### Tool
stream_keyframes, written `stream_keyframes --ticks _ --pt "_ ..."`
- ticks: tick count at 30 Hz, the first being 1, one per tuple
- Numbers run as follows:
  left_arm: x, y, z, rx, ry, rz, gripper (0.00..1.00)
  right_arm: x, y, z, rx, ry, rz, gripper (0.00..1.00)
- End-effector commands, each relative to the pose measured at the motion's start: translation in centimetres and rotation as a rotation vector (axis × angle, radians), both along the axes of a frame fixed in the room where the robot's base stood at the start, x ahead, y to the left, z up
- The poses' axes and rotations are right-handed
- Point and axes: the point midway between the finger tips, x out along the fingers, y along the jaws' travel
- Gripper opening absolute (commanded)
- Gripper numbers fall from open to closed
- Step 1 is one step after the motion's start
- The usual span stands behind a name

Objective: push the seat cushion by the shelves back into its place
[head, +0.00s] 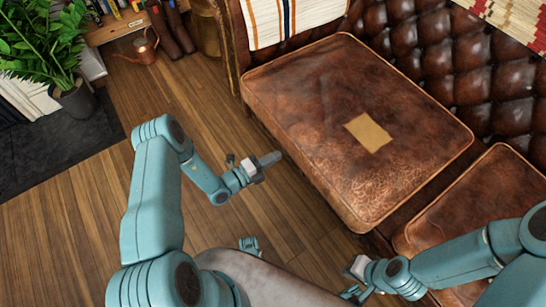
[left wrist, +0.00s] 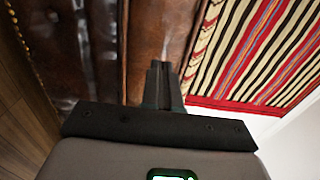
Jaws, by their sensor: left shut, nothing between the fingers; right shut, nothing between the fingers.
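The seat cushion (head: 335,100) by the shelves is large brown worn leather with pale piping and a tan patch (head: 368,133). It lies on the leather sofa, its long front edge facing my left gripper. My left gripper (head: 270,158) is shut and empty, close to that front edge; whether it touches cannot be told. In the left wrist view its shut fingers (left wrist: 161,80) point toward brown leather (left wrist: 152,40), beside a striped textile. My right gripper (head: 357,279) is shut and empty near the second cushion's front corner, partly hidden by its own arm.
A second leather cushion (head: 470,205) lies to the right, with a gap between. The tufted backrest (head: 440,60) stands behind. Low shelves (head: 115,25), a copper watering can (head: 143,48) and a potted plant (head: 75,95) are at upper left. The wooden floor (head: 90,215) is open.

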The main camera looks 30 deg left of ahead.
Motion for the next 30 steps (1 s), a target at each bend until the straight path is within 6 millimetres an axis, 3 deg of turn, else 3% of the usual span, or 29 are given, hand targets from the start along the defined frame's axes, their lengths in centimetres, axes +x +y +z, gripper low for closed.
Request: stream_keyframes --ticks 18,30 --pt "3.0 -1.7 -0.1 0.001 -0.001 0.000 0.00 0.0 0.0 -1.0 0.000 0.000 0.000 0.00" --pt "3.4 -1.9 0.0 0.001 -0.002 -0.002 0.00 0.2 -0.2 -1.0 -0.002 -0.003 -0.009 0.00"
